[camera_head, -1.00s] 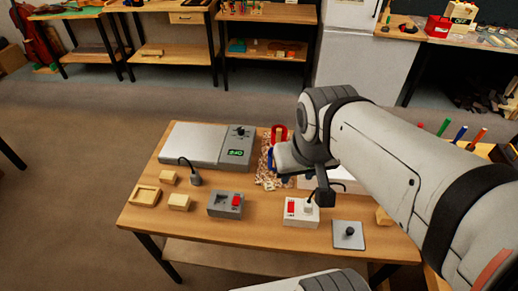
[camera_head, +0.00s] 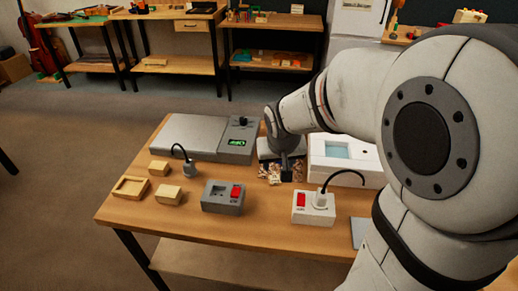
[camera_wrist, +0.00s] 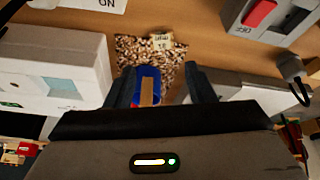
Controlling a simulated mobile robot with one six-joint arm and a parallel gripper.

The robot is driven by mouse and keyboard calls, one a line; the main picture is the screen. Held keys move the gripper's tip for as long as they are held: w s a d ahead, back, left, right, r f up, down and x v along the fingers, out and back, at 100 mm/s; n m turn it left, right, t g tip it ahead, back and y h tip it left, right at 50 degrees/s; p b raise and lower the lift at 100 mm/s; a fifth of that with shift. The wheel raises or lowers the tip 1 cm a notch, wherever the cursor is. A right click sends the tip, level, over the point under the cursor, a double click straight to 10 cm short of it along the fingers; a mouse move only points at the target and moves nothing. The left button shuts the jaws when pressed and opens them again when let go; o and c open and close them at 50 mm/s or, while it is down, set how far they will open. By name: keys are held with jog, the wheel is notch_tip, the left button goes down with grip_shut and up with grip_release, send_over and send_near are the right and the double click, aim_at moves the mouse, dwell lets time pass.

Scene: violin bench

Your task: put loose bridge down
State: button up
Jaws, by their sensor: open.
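My gripper (camera_head: 287,168) is low over the far middle of the bench, above a brown-and-white speckled patch (camera_head: 270,173). In the wrist view my gripper (camera_wrist: 160,84) has its two dark fingers apart. A blue piece with a tan strip (camera_wrist: 147,90) shows between the fingers, nearer the left one, and its lower part is hidden by my gripper. A small pale piece (camera_wrist: 161,42) lies at the far edge of the speckled patch, beyond the fingertips; it may be the loose bridge, but I cannot tell. The fingers appear apart from it.
A grey unit with a green display (camera_head: 237,143) is left of my gripper; a white box with a pale blue window (camera_head: 349,150) is right. A grey switch box (camera_head: 222,197), a white switch box (camera_head: 313,208), wooden blocks (camera_head: 168,194) and a shallow wooden tray (camera_head: 130,188) stand nearer.

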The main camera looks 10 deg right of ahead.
aim_at(275, 180)
jog(key=b+x, duration=0.1)
jog(key=x, duration=1.1)
jog(key=shift+w+a+r+b, duration=0.1)
jog(key=shift+a+b, duration=0.05)
jog(key=shift+b, duration=0.25)
jog(key=c, duration=0.8)
